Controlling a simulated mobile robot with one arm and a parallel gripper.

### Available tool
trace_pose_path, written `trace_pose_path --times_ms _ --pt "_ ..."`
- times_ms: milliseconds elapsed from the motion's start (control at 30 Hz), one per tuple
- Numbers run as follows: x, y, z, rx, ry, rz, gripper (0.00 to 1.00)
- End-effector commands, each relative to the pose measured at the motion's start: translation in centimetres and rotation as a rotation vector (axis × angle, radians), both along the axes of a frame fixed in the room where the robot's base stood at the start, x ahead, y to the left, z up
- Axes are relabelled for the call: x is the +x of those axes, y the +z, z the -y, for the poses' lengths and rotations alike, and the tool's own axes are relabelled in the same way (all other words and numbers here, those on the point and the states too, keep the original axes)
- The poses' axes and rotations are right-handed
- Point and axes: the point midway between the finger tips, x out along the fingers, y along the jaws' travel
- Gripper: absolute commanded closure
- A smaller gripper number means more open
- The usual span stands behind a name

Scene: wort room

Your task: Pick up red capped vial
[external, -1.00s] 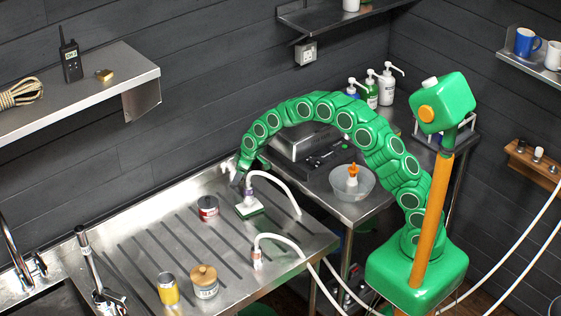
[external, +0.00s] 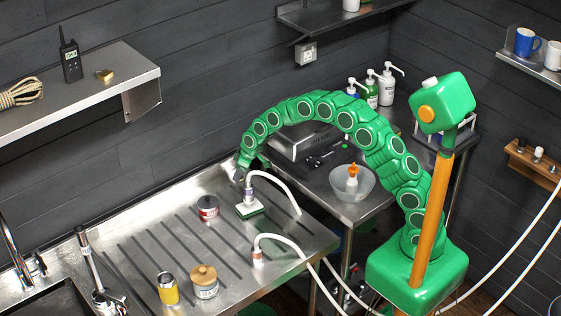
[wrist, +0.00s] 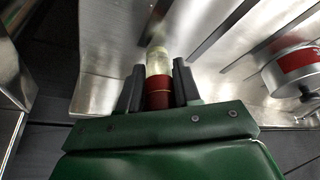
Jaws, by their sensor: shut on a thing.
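The red capped vial (wrist: 158,64) shows in the wrist view, with a pale yellowish clear body and a dark red cap. My gripper (wrist: 158,88) is shut on it, with one dark finger on each side of the red cap. The vial's body points away from my gripper. In the external view my gripper (external: 239,174) is at the far edge of the steel draining board, behind the white hose fitting. The vial cannot be made out in that view. Whether it touches the steel is unclear.
A red-labelled can (external: 208,207) stands on the ribbed draining board, also at right in the wrist view (wrist: 296,68). A hose fitting on a green-and-white block (external: 249,208) stands close by. A yellow jar (external: 168,289), a wooden-lidded jar (external: 204,282) and another hose end (external: 258,256) stand nearer.

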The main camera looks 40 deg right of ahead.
Motion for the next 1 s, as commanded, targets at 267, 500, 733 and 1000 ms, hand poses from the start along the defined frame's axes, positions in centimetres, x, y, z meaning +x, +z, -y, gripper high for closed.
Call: trace_pose_path --times_ms 267,500,733,1000 --pt "-0.6 3.3 0.2 0.001 0.001 0.004 0.97" --pt "-2.6 5.8 0.8 0.001 0.0 0.005 0.97" --pt "-4.9 8.5 1.6 0.0 0.0 0.002 0.97" --pt "-8.5 10.0 2.7 0.0 0.001 0.0 0.97"
